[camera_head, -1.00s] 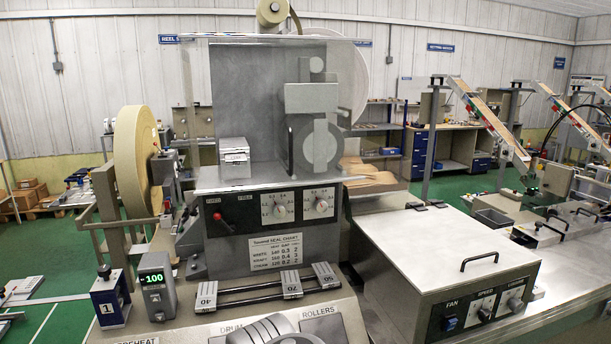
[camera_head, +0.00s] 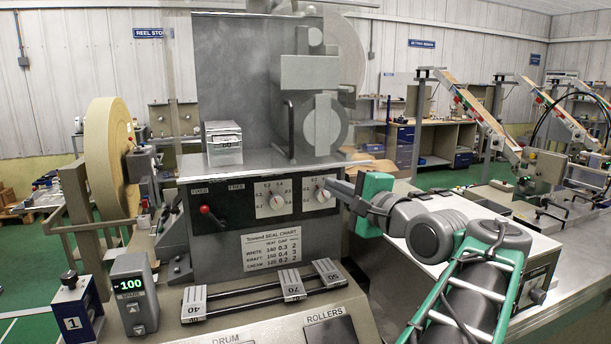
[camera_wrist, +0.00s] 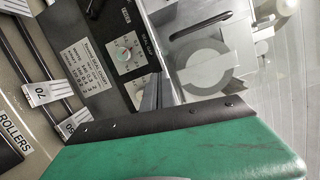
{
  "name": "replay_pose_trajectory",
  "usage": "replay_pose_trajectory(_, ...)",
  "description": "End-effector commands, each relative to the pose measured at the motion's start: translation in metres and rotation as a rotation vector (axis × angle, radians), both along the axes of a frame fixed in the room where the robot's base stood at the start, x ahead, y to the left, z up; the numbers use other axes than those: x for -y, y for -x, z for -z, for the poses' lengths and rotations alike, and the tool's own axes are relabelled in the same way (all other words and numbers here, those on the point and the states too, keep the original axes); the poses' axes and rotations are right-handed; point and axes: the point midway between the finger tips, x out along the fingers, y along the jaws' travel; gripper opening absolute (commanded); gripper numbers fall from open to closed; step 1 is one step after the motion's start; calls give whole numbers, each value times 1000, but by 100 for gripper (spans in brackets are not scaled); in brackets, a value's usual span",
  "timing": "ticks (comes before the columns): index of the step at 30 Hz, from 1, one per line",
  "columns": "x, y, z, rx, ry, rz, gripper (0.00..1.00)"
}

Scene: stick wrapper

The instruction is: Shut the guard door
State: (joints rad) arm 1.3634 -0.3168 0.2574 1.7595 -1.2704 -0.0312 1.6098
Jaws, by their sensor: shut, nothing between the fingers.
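The guard door (camera_head: 262,105) is a clear panel at the front of the upper machine housing, with a dark upright handle (camera_head: 290,128). Its outline is faint, and I cannot tell how far it stands open. In the wrist view the dark handle (camera_wrist: 193,27) shows near the top, beside the grey roller. My gripper (camera_head: 331,184) is shut and empty. It points left, just in front of the right dial, below and to the right of the handle. It looks apart from the handle. In the wrist view its narrow fingers (camera_wrist: 150,94) show above the green wrist body.
A grey block and roller (camera_head: 320,124) and a stacked pack (camera_head: 222,142) sit behind the clear panel. The control panel with a red-knobbed lever (camera_head: 205,210) is below. A large paper reel (camera_head: 108,160) stands at left; a low metal cabinet (camera_head: 535,240) lies under my arm.

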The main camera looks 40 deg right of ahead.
Motion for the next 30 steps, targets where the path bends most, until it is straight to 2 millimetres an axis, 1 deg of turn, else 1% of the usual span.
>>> replay_pose_trajectory(1,12,13,-6,40,-43,13,0)
replay_pose_trajectory(2,14,18,-11,59,-64,13,0)
replay_pose_trajectory(3,16,21,-15,74,-83,12,0)
replay_pose_trajectory(5,17,21,-19,86,-96,9,0)
replay_pose_trajectory(8,17,10,-21,86,-98,5,0)
replay_pose_trajectory(11,18,-9,-23,84,-98,3,0)
replay_pose_trajectory(20,25,-76,-28,82,-97,5,0)
replay_pose_trajectory(21,21,-80,-31,83,-93,6,0)
replay_pose_trajectory(25,1,-85,-35,84,-93,7,0)
replay_pose_trajectory(30,-9,-88,-36,83,-95,10,0)
